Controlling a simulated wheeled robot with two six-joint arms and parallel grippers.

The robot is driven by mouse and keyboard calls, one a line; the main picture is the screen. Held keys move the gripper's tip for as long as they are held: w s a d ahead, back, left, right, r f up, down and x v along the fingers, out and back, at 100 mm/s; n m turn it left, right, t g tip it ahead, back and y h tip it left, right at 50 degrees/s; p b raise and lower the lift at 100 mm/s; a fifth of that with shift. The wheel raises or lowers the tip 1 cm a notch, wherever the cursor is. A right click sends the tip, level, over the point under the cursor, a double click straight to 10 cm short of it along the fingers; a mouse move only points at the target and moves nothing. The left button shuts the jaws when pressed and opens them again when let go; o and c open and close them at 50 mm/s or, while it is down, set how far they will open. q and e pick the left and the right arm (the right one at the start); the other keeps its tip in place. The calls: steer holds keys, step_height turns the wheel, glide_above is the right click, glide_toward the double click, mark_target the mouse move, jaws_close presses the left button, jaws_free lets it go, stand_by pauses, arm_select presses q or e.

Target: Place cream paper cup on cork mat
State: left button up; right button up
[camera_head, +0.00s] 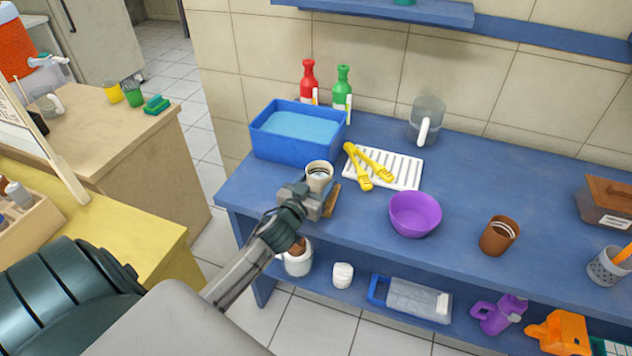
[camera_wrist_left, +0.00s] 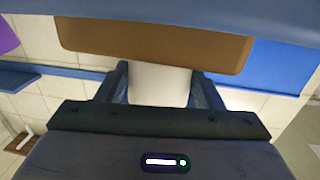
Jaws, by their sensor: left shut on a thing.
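The cream paper cup (camera_head: 319,172) is upright near the front left of the blue counter, its open top showing in the head view. My left gripper (camera_head: 313,192) is shut on it and hides its lower part. In the left wrist view the pale cup (camera_wrist_left: 160,84) sits between the two fingers. The brown cork mat (camera_head: 333,198) shows partly beside the gripper, near the counter's front edge. In the left wrist view the cork mat (camera_wrist_left: 150,42) meets the cup's end; I cannot tell whether they touch. My right gripper is not in view.
A blue basin (camera_head: 292,136) stands behind the cup. Yellow tongs (camera_head: 368,168) lie on a white rack (camera_head: 408,172) to the right. A purple bowl (camera_head: 415,217) and a brown cup (camera_head: 497,237) stand farther right. The lower shelf (camera_head: 375,312) holds several items.

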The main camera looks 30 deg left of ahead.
mark_target(314, 186)
arm_select(q)
steer(key=shift+f, duration=0.1)
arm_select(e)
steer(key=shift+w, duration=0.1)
arm_select(q)
steer(key=o, duration=1)
steer(key=shift+o, duration=0.2)
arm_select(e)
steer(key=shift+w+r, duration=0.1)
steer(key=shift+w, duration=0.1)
arm_select(q)
steer(key=shift+r, duration=0.2)
steer(key=s, duration=0.1)
steer(key=s+b, duration=0.1)
steer(key=s, duration=0.2)
steer(key=shift+d+f+b, duration=0.2)
steer(key=shift+d+b, duration=0.05)
steer(key=shift+b, duration=0.05)
steer(key=s+b, duration=0.2)
steer(key=s, duration=0.6)
steer(key=shift+d+r, duration=0.4)
steer(key=shift+d, duration=0.05)
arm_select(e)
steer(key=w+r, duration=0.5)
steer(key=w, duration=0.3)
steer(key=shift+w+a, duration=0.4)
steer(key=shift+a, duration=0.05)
